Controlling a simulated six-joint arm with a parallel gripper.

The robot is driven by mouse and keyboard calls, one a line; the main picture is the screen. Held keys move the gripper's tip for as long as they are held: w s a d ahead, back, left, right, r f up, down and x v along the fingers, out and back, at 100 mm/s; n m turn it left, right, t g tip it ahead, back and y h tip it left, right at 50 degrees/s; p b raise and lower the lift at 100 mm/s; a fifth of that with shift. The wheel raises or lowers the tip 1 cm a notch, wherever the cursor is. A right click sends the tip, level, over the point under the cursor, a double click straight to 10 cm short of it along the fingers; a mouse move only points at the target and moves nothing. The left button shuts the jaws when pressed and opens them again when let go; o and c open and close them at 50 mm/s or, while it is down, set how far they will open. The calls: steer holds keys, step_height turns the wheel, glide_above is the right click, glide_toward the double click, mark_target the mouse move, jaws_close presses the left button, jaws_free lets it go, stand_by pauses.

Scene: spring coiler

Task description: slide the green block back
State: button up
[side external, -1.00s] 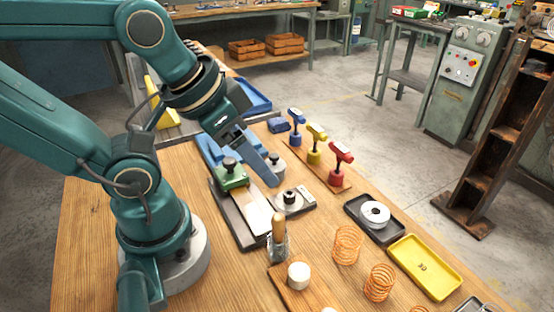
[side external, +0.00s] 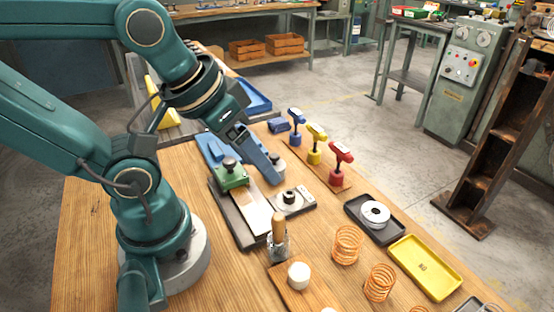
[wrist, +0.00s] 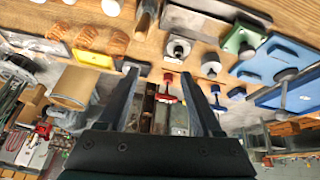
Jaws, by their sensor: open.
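The green block (side external: 230,178) with a black knob on top sits at the far end of a pale slide rail (side external: 252,212) on the bench. It also shows in the wrist view (wrist: 241,38), at the upper right. My gripper (side external: 270,178) is open and empty, pointing down to the right of the green block in the side view, apart from it. In the wrist view, my two fingers (wrist: 160,72) stand wide apart with nothing between them. In the side view the fingers overlap, and their gap is hidden.
A small plate with a round hub (side external: 291,199) lies right of the rail. Blue, yellow and red-handled tools (side external: 337,165) stand farther right. A wooden-handled lever (side external: 279,235) stands in front. A blue fixture (side external: 213,150) is behind the block. Copper springs (side external: 347,245) lie at front right.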

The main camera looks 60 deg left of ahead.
steer(key=n, duration=0.3)
steer(key=n+g, duration=0.5)
steer(key=n, duration=1.7)
glide_above(229, 160)
steer(key=f, duration=0.4)
steer(key=shift+w+d, duration=0.3)
steer(key=shift+s+a+f+g, duration=0.3)
steer(key=shift+a, duration=0.05)
steer(key=shift+f, duration=2.45)
jaws_close()
